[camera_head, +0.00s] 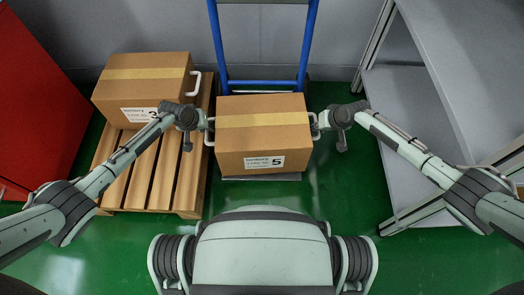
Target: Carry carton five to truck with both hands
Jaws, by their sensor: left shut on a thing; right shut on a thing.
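Carton five (263,143) is a brown box with a tape strip across its top and a label reading 5 on its front. It has a white handle on each side. My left gripper (206,122) is shut on its left handle. My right gripper (318,123) is shut on its right handle. The truck (262,83) is a blue hand truck with a grey toe plate (262,177) that shows under and in front of the carton. The carton hides most of the plate, and I cannot tell whether it touches it.
Another carton (142,88), its label partly covered by my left arm, sits on a wooden pallet (150,190) at left. A red cabinet (40,95) stands far left, grey shelving (430,110) at right. Green floor (345,190) is clear between truck and shelving.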

